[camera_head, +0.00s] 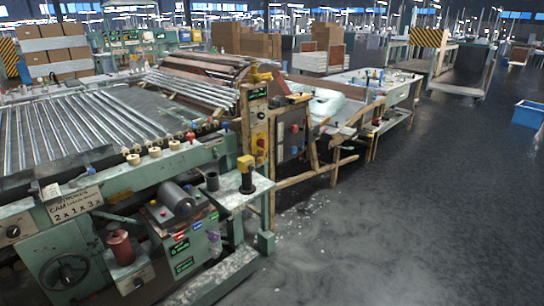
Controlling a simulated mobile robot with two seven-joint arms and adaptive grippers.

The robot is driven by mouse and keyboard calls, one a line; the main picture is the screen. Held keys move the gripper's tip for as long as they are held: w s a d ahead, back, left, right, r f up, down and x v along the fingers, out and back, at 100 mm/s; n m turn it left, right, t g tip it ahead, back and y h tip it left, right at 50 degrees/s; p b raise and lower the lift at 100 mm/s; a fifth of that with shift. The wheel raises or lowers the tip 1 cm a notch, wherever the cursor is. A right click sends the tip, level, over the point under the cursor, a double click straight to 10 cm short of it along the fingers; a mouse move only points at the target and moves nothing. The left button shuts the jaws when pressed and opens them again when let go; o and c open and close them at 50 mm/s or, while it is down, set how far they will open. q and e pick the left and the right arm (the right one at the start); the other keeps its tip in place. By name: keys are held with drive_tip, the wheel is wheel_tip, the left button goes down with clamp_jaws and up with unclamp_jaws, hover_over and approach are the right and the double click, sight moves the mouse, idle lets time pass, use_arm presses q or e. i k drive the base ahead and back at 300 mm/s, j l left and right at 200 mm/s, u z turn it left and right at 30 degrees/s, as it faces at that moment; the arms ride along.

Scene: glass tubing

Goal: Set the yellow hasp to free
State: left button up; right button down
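I cannot tell for sure which part is the yellow hasp. A yellow-capped piece with a dark lower part (246,174) stands on a small pale green shelf at the machine's near right corner. Behind it, a yellow control panel (258,138) with a red part and small knobs is fixed to an upright post. Another small yellow fitting (261,77) sits at the top of that post. All are too small to read a setting or a latch position. Neither of my grippers is in view.
The green machine (120,185) with glass tubes (60,125) on its bed fills the left. A wooden frame (320,165) and a light bench (385,85) extend behind the post. The dark floor (430,200) at right is clear. A blue bin (528,114) stands far right.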

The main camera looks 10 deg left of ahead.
sight(260, 160)
drive_tip(key=i+l, duration=0.75)
drive_tip(key=i, duration=0.15)
